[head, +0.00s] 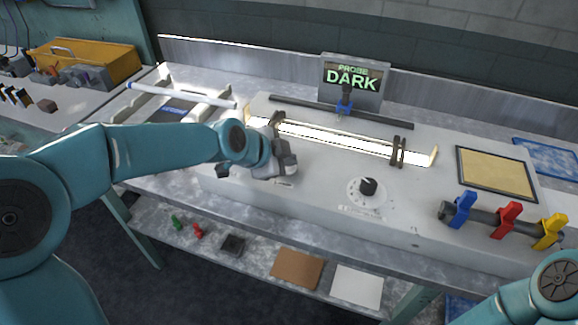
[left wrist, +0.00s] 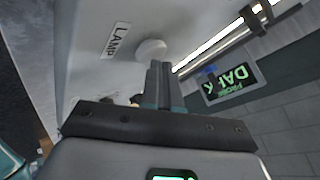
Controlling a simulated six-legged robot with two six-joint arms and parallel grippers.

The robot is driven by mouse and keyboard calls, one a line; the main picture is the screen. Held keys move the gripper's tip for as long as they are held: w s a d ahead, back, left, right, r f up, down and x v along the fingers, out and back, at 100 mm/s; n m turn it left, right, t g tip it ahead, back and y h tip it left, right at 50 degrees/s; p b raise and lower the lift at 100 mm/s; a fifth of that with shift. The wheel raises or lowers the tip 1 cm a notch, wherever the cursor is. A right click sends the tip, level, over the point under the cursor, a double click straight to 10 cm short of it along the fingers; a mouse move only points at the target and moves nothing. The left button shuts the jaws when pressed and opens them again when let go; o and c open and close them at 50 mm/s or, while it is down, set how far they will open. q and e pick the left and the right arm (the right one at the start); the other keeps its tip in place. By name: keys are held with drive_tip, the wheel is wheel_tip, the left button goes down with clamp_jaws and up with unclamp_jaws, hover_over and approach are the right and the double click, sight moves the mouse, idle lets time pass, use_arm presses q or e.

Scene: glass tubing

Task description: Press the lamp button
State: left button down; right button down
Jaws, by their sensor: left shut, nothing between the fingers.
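The lamp button (left wrist: 151,49) is a round white knob on the pale panel in the left wrist view, beside a label (left wrist: 116,40) reading LAMP. My left gripper (left wrist: 160,66) is shut and empty. Its fingertips are right at the button's edge in that view; I cannot tell whether they touch it. In the head view my left gripper (head: 288,165) is over the left part of the grey console (head: 320,185), and the button is hidden there. My right gripper is out of view; only part of my right arm shows at lower right.
A bright glass tube (head: 340,140) lies across the console behind my left gripper. A screen (head: 352,77) reads PROBE DARK. A black dial (head: 368,187) is to the right, then blue, red and yellow levers (head: 508,218). A white rod (head: 180,95) lies at left.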

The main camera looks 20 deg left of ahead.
sight(287, 169)
use_arm(q)
drive_tip(key=shift+f+b, duration=0.3)
drive_tip(key=shift+b, duration=0.05)
idle(0.3)
drive_tip(key=shift+r, duration=0.15)
drive_tip(key=shift+r+p, duration=0.35)
drive_tip(key=shift+r, duration=0.25)
wheel_tip(287, 169, up, 6)
drive_tip(key=p, duration=0.3)
idle(0.4)
drive_tip(key=shift+s, duration=0.15)
